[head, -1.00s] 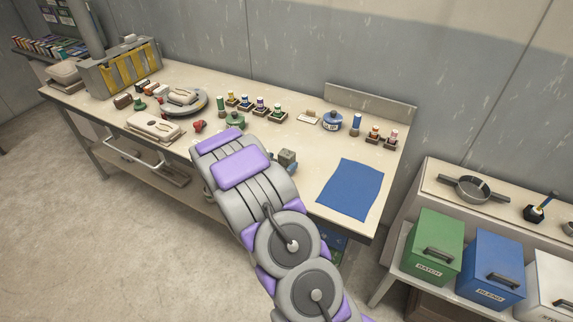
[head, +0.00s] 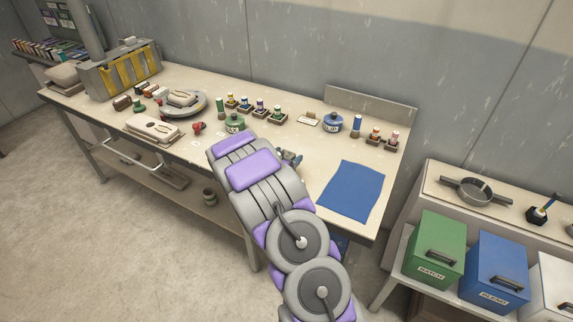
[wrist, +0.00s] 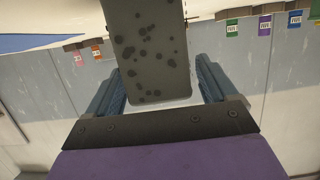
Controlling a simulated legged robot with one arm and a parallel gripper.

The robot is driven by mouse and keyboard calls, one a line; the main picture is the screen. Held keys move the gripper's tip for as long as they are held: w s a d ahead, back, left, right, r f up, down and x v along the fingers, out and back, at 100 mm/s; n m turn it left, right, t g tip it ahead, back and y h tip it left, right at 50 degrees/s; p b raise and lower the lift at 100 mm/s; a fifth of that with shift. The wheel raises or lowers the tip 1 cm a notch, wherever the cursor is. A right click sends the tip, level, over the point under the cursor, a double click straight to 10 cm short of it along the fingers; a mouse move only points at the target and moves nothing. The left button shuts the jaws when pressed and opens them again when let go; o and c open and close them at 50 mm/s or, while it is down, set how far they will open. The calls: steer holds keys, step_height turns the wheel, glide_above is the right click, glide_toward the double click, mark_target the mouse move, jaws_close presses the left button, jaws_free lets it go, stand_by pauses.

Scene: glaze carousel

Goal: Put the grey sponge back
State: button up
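The grey sponge (wrist: 152,60) is a grey block with dark spots in the wrist view. In the head view my gripper (head: 290,157) is mostly hidden behind my arm, over the table left of the blue cloth. The sponge is hard to make out there. A small pale tray (head: 307,119) lies at the back of the table, left of a blue lidded pot (head: 333,123).
The blue cloth (head: 350,190) lies at the table's right end. Small bottles in dark holders (head: 262,108) line the back. A green pot (head: 234,122), a round grey wheel (head: 184,104) and a pale board (head: 153,129) are further left. Green (head: 437,245) and blue (head: 495,265) bins stand right.

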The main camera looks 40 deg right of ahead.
steer(key=c, duration=1)
steer(key=shift+r, duration=0.15)
steer(key=shift+r, duration=0.25)
step_height(320, 180, up, 3)
steer(key=shift+r+p, duration=0.15)
steer(key=shift+p, duration=0.75)
steer(key=s+a, duration=0.3)
steer(key=s, duration=0.1)
steer(key=s+a+p, duration=0.1)
steer(key=s+a, duration=0.2)
steer(key=s, duration=0.2)
steer(key=s+a+r, duration=0.1)
steer(key=s+a, duration=0.2)
steer(key=s, duration=0.1)
steer(key=shift+s+p, duration=0.2)
steer(key=shift+p, duration=0.15)
